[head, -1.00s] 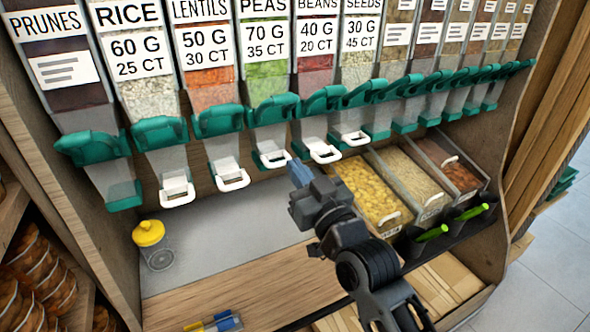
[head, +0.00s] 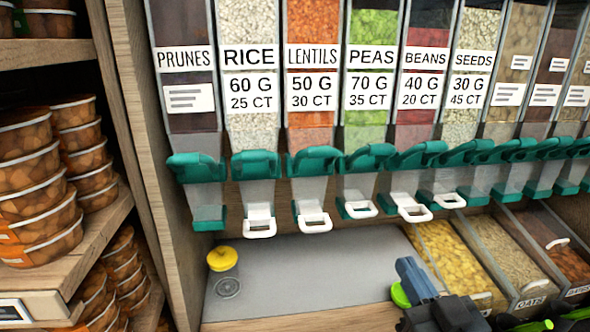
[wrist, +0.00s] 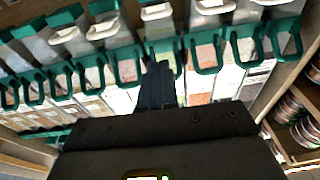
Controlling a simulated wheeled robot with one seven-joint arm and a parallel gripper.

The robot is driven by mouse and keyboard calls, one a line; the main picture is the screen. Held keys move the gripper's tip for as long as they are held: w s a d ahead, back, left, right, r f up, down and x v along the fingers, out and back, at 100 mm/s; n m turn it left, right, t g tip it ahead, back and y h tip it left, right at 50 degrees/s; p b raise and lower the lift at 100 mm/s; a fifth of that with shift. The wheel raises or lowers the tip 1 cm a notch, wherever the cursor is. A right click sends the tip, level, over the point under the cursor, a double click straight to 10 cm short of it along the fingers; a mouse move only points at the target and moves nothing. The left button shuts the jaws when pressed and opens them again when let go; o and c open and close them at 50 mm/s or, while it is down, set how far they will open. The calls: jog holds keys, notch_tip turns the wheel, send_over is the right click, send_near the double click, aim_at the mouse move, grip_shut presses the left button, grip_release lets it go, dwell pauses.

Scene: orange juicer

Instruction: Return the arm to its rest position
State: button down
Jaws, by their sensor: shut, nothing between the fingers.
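My gripper (head: 416,278) is at the lower right of the head view, in front of the bins below the dispensers. Its fingers are closed together with nothing between them. In the wrist view the closed fingers (wrist: 158,82) point toward the row of dispensers, which appears upside down there. The rest of my arm is mostly cut off at the bottom of the head view.
Dispensers with teal handles, such as rice (head: 252,108) and peas (head: 369,110), line the back. Shelves with stacked tubs (head: 35,190) are at left.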

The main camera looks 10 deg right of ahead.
jog(key=s+f+g, duration=0.1)
jog(key=s+f, duration=0.3)
jog(key=s, duration=0.4)
jog(key=s+f+g, duration=0.1)
jog(key=s+f, duration=0.3)
jog(key=s, duration=0.5)
jog(key=s+g, duration=0.3)
jog(key=s, duration=1.4)
jog(key=shift+s+a+r+h, duration=0.2)
jog(key=shift+r+h, duration=0.1)
jog(key=shift+r, duration=0.05)
